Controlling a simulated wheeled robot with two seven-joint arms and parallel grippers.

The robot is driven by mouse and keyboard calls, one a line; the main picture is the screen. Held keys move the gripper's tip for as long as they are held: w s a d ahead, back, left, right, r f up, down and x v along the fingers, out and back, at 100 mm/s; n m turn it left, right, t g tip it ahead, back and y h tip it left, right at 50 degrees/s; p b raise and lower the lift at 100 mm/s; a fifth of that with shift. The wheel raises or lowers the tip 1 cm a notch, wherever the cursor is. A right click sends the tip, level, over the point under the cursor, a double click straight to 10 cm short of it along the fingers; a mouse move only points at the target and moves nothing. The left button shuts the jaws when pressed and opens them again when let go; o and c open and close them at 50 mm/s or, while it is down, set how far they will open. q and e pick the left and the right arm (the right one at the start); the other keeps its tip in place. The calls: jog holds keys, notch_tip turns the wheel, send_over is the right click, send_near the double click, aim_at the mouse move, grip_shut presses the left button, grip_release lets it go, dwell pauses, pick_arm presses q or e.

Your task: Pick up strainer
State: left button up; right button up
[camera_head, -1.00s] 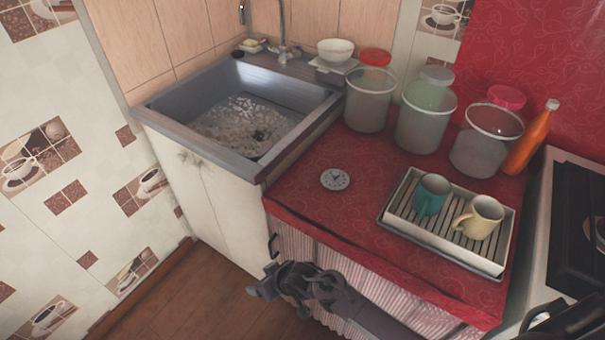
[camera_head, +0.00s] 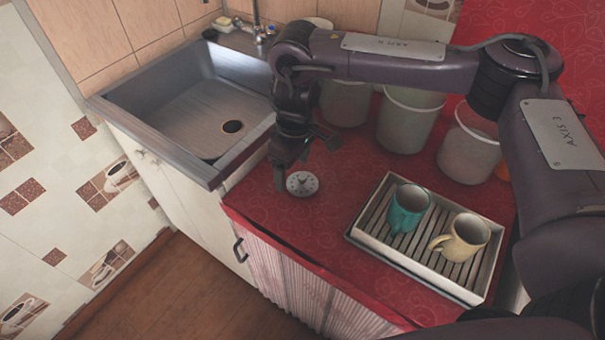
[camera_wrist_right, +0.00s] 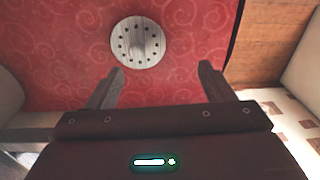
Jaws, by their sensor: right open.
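The strainer (camera_head: 302,184) is a small, round, pale metal disc with holes. It lies flat on the red oilcloth counter (camera_head: 330,235), to the right of the sink. In the right wrist view the strainer (camera_wrist_right: 137,42) is just beyond the fingertips, slightly left of the middle between them. My right gripper (camera_head: 306,172) points down over the counter close to the strainer. In the right wrist view the right gripper (camera_wrist_right: 161,80) is open, with nothing between its fingers. My left gripper is not in view.
A dish rack (camera_head: 376,247) with a teal mug (camera_head: 407,210) and a yellow mug (camera_head: 466,240) stands right of the strainer. Large bins (camera_head: 408,118) stand behind. The steel sink (camera_head: 190,100) is at left, its drain hole visible. The counter's front edge is near.

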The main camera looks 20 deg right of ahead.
aim_at(302, 177)
jog(key=shift+w+d+r+m, duration=0.1)
jog(key=shift+d+r+m, duration=0.1)
jog(key=shift+d, duration=0.25)
jog(key=shift+w+d+r+m, duration=0.1)
jog(key=shift+d+r, duration=0.1)
jog(key=shift+d, duration=0.25)
jog(key=shift+d+f+h, duration=0.15)
jog(key=shift+d+h, duration=0.1)
jog(key=shift+h, duration=0.05)
jog(key=shift+f, duration=0.9)
jog(key=f, duration=0.5)
jog(key=shift+w+d+f, duration=0.1)
jog(key=shift+w+f, duration=0.05)
jog(key=shift+w, duration=0.2)
jog(key=c, duration=0.6)
